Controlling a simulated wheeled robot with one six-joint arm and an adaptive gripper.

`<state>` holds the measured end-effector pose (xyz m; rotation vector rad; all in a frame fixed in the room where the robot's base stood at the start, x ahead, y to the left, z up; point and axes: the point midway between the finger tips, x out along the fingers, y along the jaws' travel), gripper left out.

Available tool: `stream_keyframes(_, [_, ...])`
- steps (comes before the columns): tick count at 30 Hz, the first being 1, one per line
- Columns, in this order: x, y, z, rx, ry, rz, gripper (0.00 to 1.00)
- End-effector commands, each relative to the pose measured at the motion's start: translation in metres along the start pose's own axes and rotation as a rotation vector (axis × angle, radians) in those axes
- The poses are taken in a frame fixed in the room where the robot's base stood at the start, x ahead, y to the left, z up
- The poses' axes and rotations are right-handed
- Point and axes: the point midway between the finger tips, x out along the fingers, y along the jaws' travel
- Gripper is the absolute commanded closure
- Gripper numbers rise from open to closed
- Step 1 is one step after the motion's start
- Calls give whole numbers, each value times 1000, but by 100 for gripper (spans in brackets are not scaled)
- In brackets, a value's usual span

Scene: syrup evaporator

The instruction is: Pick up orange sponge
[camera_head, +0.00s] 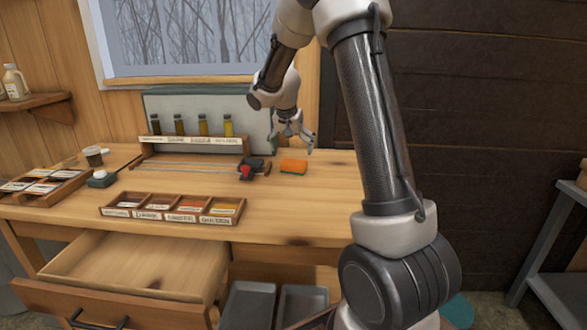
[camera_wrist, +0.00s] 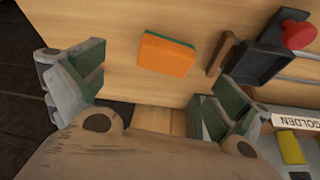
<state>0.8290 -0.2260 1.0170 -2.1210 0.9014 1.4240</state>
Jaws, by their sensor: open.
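The orange sponge (camera_head: 294,166) lies on the wooden table towards its back right in the head view. The wrist view shows the sponge (camera_wrist: 166,55) with a broad orange face and a green layer along one edge. My gripper (camera_head: 297,134) is above the table, just over and behind the sponge in the head view. In the wrist view its two fingers (camera_wrist: 152,90) are wide apart, with green inner pads, and nothing is between them. The sponge lies ahead of the gap between the fingers, apart from both.
A black device with a red knob (camera_wrist: 298,35) stands close beside the sponge. A rack of bottles (camera_head: 195,145) stands behind. A divided tray (camera_head: 172,219) sits near the front edge, above an open drawer (camera_head: 140,264). The tabletop right of the sponge is clear.

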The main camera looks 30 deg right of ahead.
Motion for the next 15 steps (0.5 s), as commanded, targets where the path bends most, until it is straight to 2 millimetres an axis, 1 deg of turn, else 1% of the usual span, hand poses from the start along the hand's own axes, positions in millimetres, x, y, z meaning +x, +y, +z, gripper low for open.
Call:
stream_keyframes(1, [9, -4, -2, 10, 0, 3, 0])
stream_keyframes(6, [31, -8, -3, 25, 0, 6, 0])
stream_keyframes(13, [54, -8, -3, 24, 0, 5, 0])
stream_keyframes(15, [65, -8, -2, 24, -1, 7, 0])
